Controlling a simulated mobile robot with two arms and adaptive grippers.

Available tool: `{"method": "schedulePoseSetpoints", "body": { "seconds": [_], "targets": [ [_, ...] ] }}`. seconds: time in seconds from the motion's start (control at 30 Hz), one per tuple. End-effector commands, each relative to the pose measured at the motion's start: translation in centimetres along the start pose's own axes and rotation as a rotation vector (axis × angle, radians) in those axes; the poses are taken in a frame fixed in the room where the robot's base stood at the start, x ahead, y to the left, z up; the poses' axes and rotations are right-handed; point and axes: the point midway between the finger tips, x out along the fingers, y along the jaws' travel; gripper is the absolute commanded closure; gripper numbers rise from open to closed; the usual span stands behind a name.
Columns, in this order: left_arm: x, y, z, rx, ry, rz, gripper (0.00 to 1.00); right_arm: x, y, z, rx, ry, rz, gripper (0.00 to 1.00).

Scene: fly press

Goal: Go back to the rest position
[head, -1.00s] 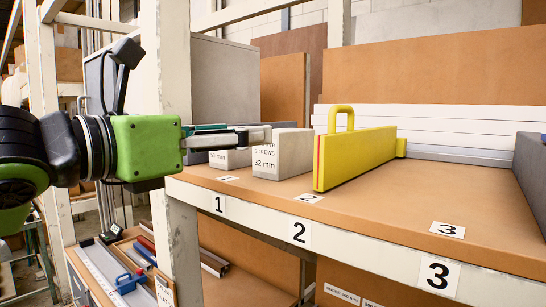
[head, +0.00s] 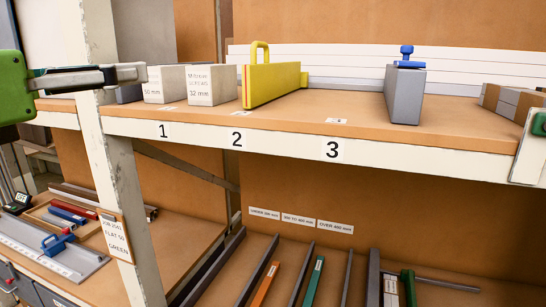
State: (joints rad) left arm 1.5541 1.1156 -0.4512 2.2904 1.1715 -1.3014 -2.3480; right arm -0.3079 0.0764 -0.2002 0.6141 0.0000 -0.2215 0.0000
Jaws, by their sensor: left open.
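My left gripper (head: 133,74) reaches in from the upper left edge. Its green body is cut off by the frame, and its grey fingers point right. It is open, with nothing seen between the fingers. It shows in front of the left post of the shelf (head: 290,138), left of the small boxes, and appears clear of them. My right gripper is not in view.
On the shelf stand two pale boxes (head: 212,88), a yellow block with a handle (head: 270,83) and a grey block with a blue knob (head: 405,92). Below, bars lie between dividers (head: 245,275). A blue-handled tool (head: 58,243) lies lower left.

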Motion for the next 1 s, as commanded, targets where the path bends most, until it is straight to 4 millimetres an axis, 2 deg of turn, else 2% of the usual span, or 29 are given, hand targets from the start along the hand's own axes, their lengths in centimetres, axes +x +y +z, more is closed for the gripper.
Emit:
{"method": "schedulePoseSetpoints", "body": {
  "seconds": [0.07,0.1,0.37,0.57,0.67,0.77,0.9,1.0],
  "targets": [
    [0.0,0.0,-0.1,-0.002,0.001,0.000,0.43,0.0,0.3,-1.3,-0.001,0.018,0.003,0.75],
    [0.5,-0.1,-0.7,-0.022,0.012,-0.002,0.43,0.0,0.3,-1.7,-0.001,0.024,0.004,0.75],
    [2.8,-0.2,-3.9,-0.154,0.064,-0.002,0.43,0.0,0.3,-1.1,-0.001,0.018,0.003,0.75],
    [4.9,-0.4,-7.6,-0.305,0.118,0.004,0.43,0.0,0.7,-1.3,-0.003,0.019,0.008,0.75],
    [6.2,-0.6,-10.2,-0.408,0.154,0.013,0.43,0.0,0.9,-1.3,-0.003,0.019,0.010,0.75],
    [7.5,-0.9,-13.7,-0.546,0.202,0.031,0.43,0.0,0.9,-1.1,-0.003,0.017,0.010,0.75],
    [9.2,-1.5,-20.4,-0.812,0.281,0.086,0.43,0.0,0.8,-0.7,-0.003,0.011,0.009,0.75],
    [9.8,-1.9,-25.3,-1.016,0.331,0.147,0.43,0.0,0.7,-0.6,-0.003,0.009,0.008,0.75]
  ]
}}
